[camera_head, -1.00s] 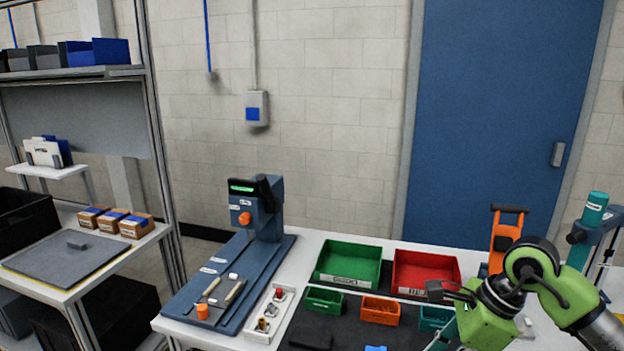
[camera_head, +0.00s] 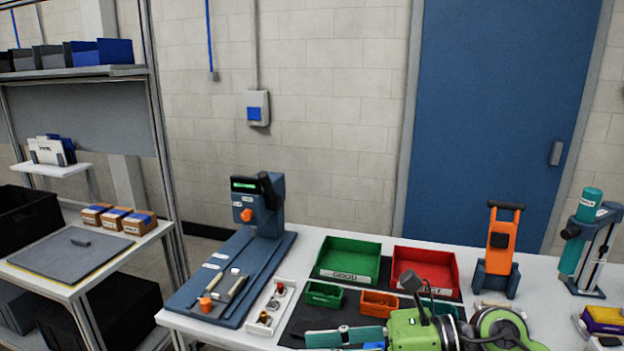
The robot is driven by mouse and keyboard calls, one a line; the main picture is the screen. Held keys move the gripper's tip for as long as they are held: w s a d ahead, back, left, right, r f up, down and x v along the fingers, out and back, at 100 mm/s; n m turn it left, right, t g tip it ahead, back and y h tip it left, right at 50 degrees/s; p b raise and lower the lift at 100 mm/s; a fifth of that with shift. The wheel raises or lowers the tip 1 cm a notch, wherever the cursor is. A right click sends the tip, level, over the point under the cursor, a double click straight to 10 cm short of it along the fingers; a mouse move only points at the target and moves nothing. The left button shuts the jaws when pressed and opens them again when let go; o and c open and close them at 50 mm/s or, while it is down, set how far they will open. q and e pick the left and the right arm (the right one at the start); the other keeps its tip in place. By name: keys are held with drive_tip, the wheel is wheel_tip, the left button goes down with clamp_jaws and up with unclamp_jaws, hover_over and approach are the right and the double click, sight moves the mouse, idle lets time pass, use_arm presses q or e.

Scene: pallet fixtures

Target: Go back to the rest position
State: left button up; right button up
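My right arm comes in at the lower right, low over the front of the workbench (camera_head: 540,318). Its green wrist carries a gripper (camera_head: 318,338) that points left, with teal and dark finger parts over the dark mat (camera_head: 300,318). The frame does not show clearly whether the fingers are apart, and I see no object clearly held in them. A small blue item (camera_head: 374,346) lies beside the fingers at the bottom edge, partly hidden. My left gripper is not in view.
A green bin (camera_head: 347,277) and a red bin (camera_head: 452,291) stand behind the arm, with small green (camera_head: 324,294) and orange (camera_head: 378,304) bins in front. A blue press (camera_head: 262,205) stands left. An orange-handled device (camera_head: 497,252) and a teal-topped stand (camera_head: 585,245) are right.

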wheel_tip(320, 180, up, 8)
drive_tip(key=w+a+m+t+y, duration=0.1)
drive_tip(key=m+t+y, duration=0.3)
drive_tip(key=m+t, duration=0.15)
drive_tip(key=w+d+m+t+h, duration=0.65)
drive_tip(key=d+m+t, duration=0.4)
drive_tip(key=m, duration=0.85)
drive_tip(key=s+d+f+m+g+h, duration=0.1)
drive_tip(key=d+f+m+g+h, duration=0.1)
drive_tip(key=d+f+m+h, duration=0.65)
drive_tip(key=s+d+f+m+g+h, duration=0.1)
drive_tip(key=s+d+f+m+h, duration=0.15)
drive_tip(key=f+m+h, duration=0.5)
drive_tip(key=s+a+f+m+g+y, duration=0.2)
drive_tip(key=s+f+m+g+y, duration=0.3)
drive_tip(key=s+f+g, duration=1.3)
drive_tip(key=s+f+t+h, duration=0.1)
drive_tip(key=s+f+t, duration=0.25)
drive_tip(key=f, duration=1.25)
drive_tip(key=s+f+t+h, duration=0.15)
drive_tip(key=s+f, duration=0.25)
drive_tip(key=f, duration=1.2)
drive_tip(key=s+d+f, duration=0.1)
drive_tip(key=s+f, duration=0.6)
drive_tip(key=s, duration=0.1)
drive_tip(key=s+d+f+g, duration=0.1)
drive_tip(key=s+d+f, duration=0.1)
drive_tip(key=s+f, duration=0.6)
drive_tip(key=shift+s+d+y, duration=0.3)
drive_tip(key=shift+y, duration=0.1)
